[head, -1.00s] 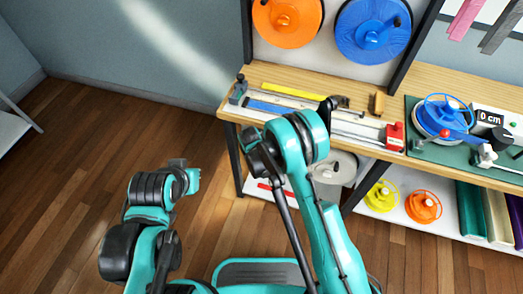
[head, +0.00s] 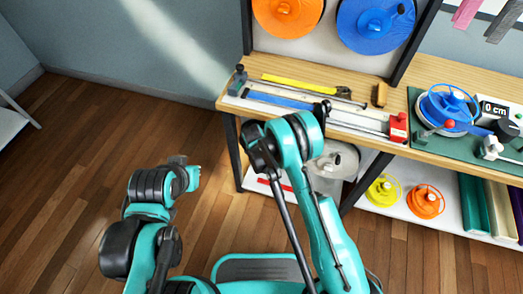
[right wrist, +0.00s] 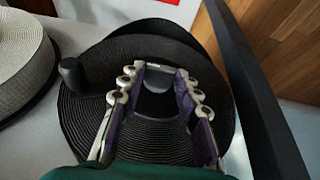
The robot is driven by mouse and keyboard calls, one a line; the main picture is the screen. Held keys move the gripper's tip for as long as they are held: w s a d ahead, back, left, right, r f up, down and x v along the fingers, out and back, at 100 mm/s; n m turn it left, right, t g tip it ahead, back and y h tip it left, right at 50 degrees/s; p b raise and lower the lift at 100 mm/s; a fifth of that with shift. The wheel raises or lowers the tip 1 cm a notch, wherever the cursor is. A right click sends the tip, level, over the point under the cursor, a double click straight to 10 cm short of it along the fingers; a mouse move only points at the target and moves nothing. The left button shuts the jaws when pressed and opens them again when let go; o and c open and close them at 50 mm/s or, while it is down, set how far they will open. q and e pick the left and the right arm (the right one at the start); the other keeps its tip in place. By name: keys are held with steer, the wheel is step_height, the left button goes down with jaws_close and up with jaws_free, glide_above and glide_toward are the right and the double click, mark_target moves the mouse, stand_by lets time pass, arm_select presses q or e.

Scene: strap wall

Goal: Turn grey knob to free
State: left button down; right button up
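In the right wrist view my right gripper (right wrist: 152,96) is open, its two fingers in front of a black strap roll (right wrist: 82,112). A dark grey hub part, which looks like the grey knob (right wrist: 155,82), shows between the fingers. I cannot tell whether the fingers touch it or which setting it is at. A dark crank handle (right wrist: 72,74) stands out from the roll at the left. In the head view my right arm hides the right gripper and the black roll. My left arm shows at the lower left there, but its gripper cannot be made out.
A pale strap roll (right wrist: 20,62) is left of the black one, and a dark post (right wrist: 262,100) slants close on the right. The bench (head: 415,163) carries a rail, a red block (head: 398,127) and a blue spool (head: 448,108).

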steer(key=shift+o, duration=0.2)
steer(key=shift+a, duration=0.1)
steer(key=shift+w+a+f+n+g+h, duration=0.1)
steer(key=shift+a+n+g+h, duration=0.2)
steer(key=shift+h, duration=0.75)
steer(key=shift+w+a+f+n+g+h, duration=0.15)
steer(key=shift+g+h, duration=0.15)
steer(key=shift+h, duration=0.7)
steer(key=shift+a+n+g+h, duration=0.25)
steer(key=shift+g+h, duration=0.05)
steer(key=shift+h, duration=0.75)
steer(key=o, duration=1.1)
steer(key=v, duration=1.2)
steer(key=shift+a+f, duration=0.1)
